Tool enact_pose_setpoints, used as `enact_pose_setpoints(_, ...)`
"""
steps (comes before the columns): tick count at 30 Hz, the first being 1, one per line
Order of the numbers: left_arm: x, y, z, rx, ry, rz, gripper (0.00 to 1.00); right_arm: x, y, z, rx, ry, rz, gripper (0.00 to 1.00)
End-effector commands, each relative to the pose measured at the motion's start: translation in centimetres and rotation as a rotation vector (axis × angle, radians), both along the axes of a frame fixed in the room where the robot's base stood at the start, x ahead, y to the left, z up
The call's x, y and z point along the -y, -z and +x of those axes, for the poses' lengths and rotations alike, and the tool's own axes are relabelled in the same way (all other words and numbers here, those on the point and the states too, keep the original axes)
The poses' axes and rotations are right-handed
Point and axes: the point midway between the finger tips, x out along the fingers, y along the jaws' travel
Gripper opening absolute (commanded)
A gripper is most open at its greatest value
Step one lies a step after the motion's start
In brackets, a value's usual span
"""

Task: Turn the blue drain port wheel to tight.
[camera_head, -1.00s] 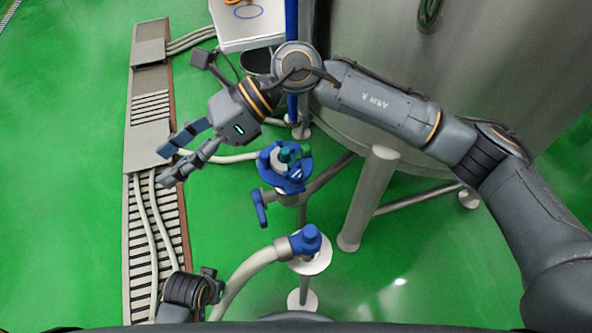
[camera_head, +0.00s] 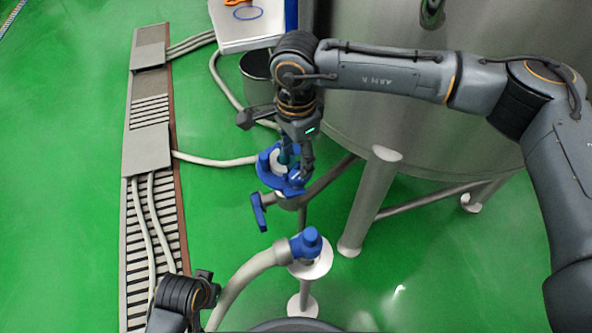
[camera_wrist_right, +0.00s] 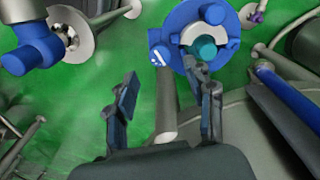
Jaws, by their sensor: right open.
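The blue drain port wheel (camera_head: 264,165) sits on a pipe fitting beside the steel tank in the head view, partly hidden by my right gripper. In the right wrist view the wheel (camera_wrist_right: 180,28) is at the top, with a pale ring and a teal centre (camera_wrist_right: 205,48). My right gripper (camera_head: 296,164) is above the wheel, pointing down, with its fingers apart and nothing held. In the wrist view the open fingers (camera_wrist_right: 158,85) lie below the wheel in the picture; contact cannot be told.
A blue lever (camera_head: 258,211) hangs just below the wheel. A blue elbow fitting (camera_head: 306,242) with a thick pale hose stands nearer. The steel tank (camera_head: 420,140) and its legs are at the right. A grated drain channel (camera_head: 150,150) runs along the left; green floor lies between.

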Motion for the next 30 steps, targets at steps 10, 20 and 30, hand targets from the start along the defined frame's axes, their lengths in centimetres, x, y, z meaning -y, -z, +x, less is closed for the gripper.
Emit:
enact_pose_setpoints(10, 0.0, -1.7, 0.0, 0.009, -0.001, 0.000, 0.00, -0.1, 4.8, 0.0, -0.001, -0.001, 0.001, 0.54)
enact_pose_setpoints(20, 0.0, -1.9, 0.0, 0.010, -0.002, 0.000, 0.00, -0.1, 5.2, 0.0, 0.000, 0.000, 0.001, 0.54)
enact_pose_setpoints(30, 0.0, -1.8, 0.0, 0.010, -0.002, 0.000, 0.00, -0.1, 5.2, 0.0, 0.000, 0.000, 0.001, 0.00)
